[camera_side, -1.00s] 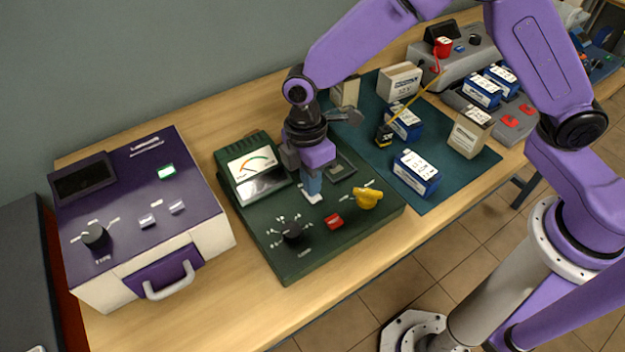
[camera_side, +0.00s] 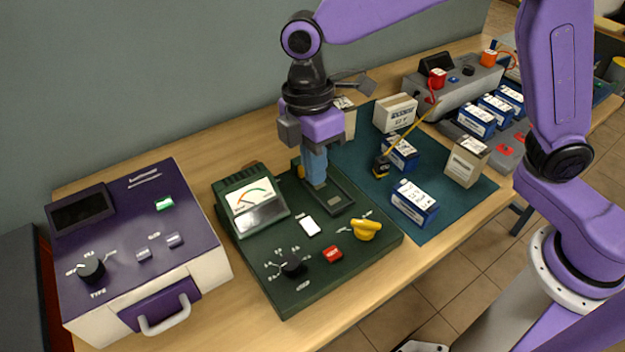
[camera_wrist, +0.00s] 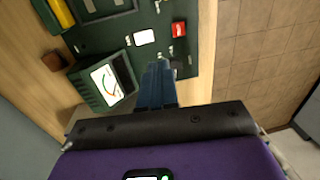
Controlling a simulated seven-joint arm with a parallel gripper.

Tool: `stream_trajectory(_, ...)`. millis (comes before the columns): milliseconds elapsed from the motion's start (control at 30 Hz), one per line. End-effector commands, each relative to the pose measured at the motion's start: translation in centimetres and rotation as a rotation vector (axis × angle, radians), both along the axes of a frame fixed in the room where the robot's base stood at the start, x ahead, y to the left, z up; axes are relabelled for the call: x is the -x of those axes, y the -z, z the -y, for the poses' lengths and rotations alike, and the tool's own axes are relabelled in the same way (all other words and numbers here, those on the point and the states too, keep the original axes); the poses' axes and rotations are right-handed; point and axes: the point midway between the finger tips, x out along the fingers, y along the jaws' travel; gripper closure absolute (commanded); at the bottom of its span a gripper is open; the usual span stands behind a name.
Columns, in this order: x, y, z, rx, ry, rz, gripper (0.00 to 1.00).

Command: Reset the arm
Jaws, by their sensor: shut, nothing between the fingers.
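My gripper (camera_side: 317,182) is purple and grey with blue fingers, pointing down over the dark green tester (camera_side: 345,262). Its fingers are shut with nothing between them. In the side view the fingertips overlap the upper part of the recessed tray on the tester; the exact gap cannot be told. In the wrist view the shut fingers (camera_wrist: 160,70) lie over the tester's panel, next to the meter (camera_wrist: 107,82). The panel carries a white button (camera_side: 310,227), a red button (camera_side: 332,254), a yellow knob (camera_side: 366,230) and a black dial (camera_side: 293,264).
A purple and white charger box (camera_side: 133,215) stands left. On the teal mat (camera_side: 455,202) right of the tester are blue batteries (camera_side: 414,203), beige batteries (camera_side: 467,162) and a black-and-yellow probe (camera_side: 381,167). A grey device (camera_side: 465,85) stands behind. Bare wood shows between charger and tester.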

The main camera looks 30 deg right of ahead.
Motion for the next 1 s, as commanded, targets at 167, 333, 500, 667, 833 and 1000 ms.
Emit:
stream_trajectory(167,0.1,-0.7,0.0,0.001,-0.001,0.000,1.00)
stream_trajectory(333,0.1,-0.8,0.0,0.001,-0.001,0.000,1.00)
stream_trajectory(500,0.1,-0.7,0.0,0.000,-0.001,0.000,1.00)
stream_trajectory(667,0.3,-0.8,0.3,0.001,0.005,0.002,1.00)
stream_trajectory(833,2.6,-1.5,3.2,0.007,0.065,0.021,1.00)
stream_trajectory(1000,6.8,-2.1,8.4,0.012,0.174,0.054,1.00)
